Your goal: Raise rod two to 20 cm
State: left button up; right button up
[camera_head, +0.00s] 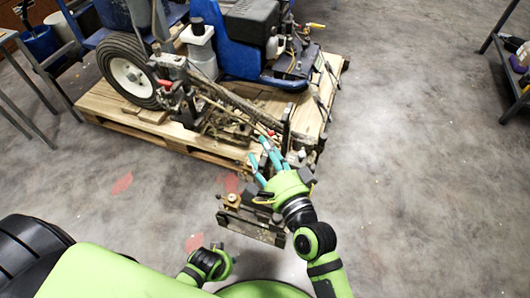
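The line striper (243,55), with a blue body and a large wheel, sits on a wooden pallet (160,130). Its rods and bars (225,105) run from the wheel toward the pallet's front right corner. I cannot tell which of them is rod two, nor read any height. My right gripper (261,156), with teal fingers, is at the front end of these rods. Its fingers look spread apart, with no rod clearly held between them. Whether they touch the rods is unclear. A green and black part of my arm shows at the bottom; my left gripper is not discernible.
A low metal assembly with a dark plate (252,226) stands in front of the pallet, close under my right arm. The concrete floor (420,170) on the right is clear.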

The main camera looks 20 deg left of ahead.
jog(key=v, duration=1.2)
